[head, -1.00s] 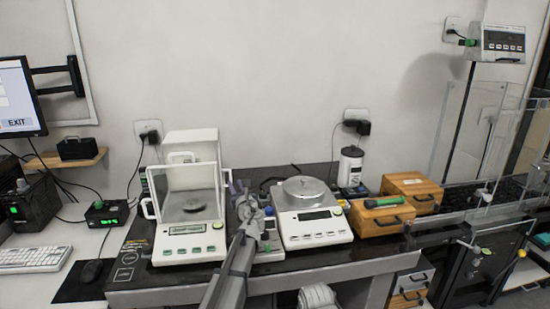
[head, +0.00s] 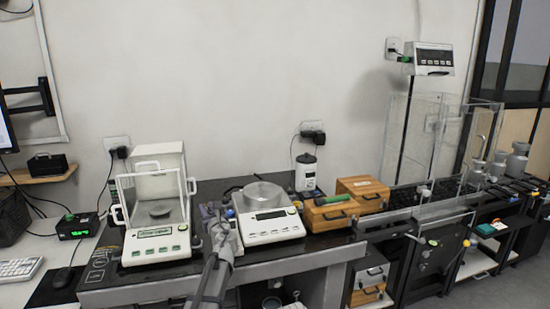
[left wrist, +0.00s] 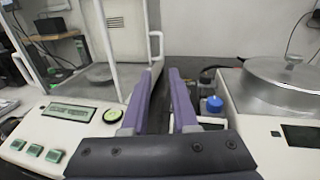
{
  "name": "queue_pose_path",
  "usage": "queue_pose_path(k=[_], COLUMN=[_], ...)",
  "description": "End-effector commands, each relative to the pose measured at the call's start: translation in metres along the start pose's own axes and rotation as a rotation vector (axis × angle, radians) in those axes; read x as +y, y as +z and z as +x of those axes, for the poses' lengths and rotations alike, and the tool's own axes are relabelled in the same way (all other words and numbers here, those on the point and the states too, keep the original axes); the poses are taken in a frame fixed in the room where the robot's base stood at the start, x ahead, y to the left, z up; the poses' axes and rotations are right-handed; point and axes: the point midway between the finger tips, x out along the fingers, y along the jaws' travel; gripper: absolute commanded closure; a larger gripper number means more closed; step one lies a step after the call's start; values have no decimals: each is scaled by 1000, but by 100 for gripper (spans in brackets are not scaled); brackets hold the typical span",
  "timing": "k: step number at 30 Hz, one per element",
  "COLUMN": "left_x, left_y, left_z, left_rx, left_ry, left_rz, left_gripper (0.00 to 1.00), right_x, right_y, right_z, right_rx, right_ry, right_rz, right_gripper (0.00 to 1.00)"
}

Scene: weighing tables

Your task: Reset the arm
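My left arm comes up from the bottom of the head view, and its gripper (head: 214,216) is over the table between the two balances. In the left wrist view its two purple fingers (left wrist: 161,98) stand apart with an empty gap between them. The analytical balance (head: 156,246) with a glass draft shield is left of the gripper. The balance with a round pan (head: 270,228) is right of it. Whether the fingers touch either balance cannot be told. My right gripper is not in view.
A blue-capped bottle (left wrist: 213,106) is near the fingers. Wooden boxes (head: 330,214) and a white canister (head: 306,173) stand farther right on the dark table (head: 120,292). A glass enclosure (head: 405,140) is beyond them. A keyboard (head: 18,270) lies at left.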

Motion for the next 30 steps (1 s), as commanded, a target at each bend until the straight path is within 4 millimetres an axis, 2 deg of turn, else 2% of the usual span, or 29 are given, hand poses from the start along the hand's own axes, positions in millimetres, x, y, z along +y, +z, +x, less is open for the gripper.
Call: queue_pose_path(k=[10, 14, 17, 20, 23, 26, 27, 30], left_x=[16, 25, 34, 42, 49, 55, 57, 59], left_y=[-22, -38, -57, -79, -107, -142, -155, -182], left_z=[-38, -63, -88, -120, -163, -222, -248, -308], left_rx=[85, 139, 192, 255, 330, 419, 452, 518], left_ry=[101, 173, 251, 353, 493, 693, 786, 1014], left_rz=[-311, -489, -659, -846, -1053, -1279, -1360, -1514], left_gripper=[73, 73, 73, 73, 73, 73, 73, 73], right_x=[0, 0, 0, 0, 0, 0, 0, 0], right_y=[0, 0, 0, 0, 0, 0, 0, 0], right_z=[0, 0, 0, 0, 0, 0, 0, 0], right_rx=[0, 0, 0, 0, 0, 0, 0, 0], right_ry=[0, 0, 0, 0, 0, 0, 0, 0], right_rz=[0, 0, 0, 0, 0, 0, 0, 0], right_gripper=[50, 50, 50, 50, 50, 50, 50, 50])
